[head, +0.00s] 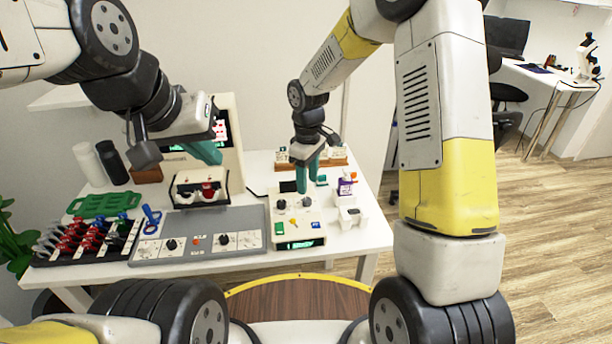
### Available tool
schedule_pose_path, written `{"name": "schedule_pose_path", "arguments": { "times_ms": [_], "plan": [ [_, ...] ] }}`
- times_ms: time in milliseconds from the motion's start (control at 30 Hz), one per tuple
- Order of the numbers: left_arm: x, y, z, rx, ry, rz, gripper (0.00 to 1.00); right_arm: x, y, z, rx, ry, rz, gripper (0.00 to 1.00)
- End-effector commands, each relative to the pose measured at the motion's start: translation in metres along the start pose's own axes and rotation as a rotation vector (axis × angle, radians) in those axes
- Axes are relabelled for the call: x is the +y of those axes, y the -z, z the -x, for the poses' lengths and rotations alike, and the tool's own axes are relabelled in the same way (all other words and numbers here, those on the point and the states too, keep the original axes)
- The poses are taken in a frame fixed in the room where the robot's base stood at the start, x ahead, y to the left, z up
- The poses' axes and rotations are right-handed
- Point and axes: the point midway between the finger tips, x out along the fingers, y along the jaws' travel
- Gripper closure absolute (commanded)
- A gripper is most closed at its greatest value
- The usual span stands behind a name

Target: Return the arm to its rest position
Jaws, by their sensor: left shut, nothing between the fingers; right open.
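My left gripper (212,158) reaches in from the upper left and hangs in the air above the back of the white table (347,238). Its teal fingers are shut with nothing seen between them. It is above and behind a small device with a red knob (209,191). My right gripper (307,180) points down over the right half of the table, with its teal fingers apart and empty. It is just behind or above a white box with knobs and a green display (297,221); I cannot tell whether it touches anything.
A grey panel with knobs (185,244) lies at the table's front. A rack of red-handled items (85,238), a green tray (104,205), a white bottle (88,163) and a black bottle (112,162) stand left. A purple-labelled bottle (346,187) stands right. Open floor (560,240) lies right.

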Motion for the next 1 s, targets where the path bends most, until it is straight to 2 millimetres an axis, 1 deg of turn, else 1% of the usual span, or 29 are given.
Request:
{"name": "schedule_pose_path", "arguments": {
  "times_ms": [33,100,200,467,567,667,767,800,900,1000],
  "plan": [
    [0.000,0.000,0.000,0.000,0.000,0.000,1.00,0.001,0.001,0.007,0.002,-0.002,0.000,0.53],
    [0.000,0.000,0.000,0.000,0.000,0.000,1.00,0.000,0.000,0.012,0.001,-0.001,0.000,0.53],
    [0.000,0.000,0.000,0.000,0.000,0.000,1.00,0.000,0.000,0.015,0.000,0.000,0.000,0.53],
    [0.000,0.000,0.000,0.000,0.000,0.000,1.00,0.000,0.000,0.016,0.000,0.000,0.000,0.53],
    [0.000,0.000,0.000,0.000,0.000,0.000,1.00,0.001,-0.004,0.024,0.008,-0.008,-0.016,0.53],
    [0.000,0.000,0.000,0.000,0.000,0.000,1.00,0.001,-0.015,0.047,0.030,-0.030,-0.069,0.53],
    [0.000,0.000,0.000,0.000,0.000,0.000,1.00,-0.003,-0.037,0.083,0.071,-0.061,-0.158,0.53],
    [0.000,0.000,0.000,0.000,0.000,0.000,1.00,-0.006,-0.047,0.099,0.091,-0.074,-0.201,0.53],
    [0.000,0.000,0.000,0.000,0.000,0.000,1.00,-0.016,-0.074,0.134,0.146,-0.101,-0.312,0.53],
    [0.000,0.000,0.000,0.000,0.000,0.000,1.00,-0.030,-0.101,0.163,0.206,-0.121,-0.423,0.53]
  ]
}}
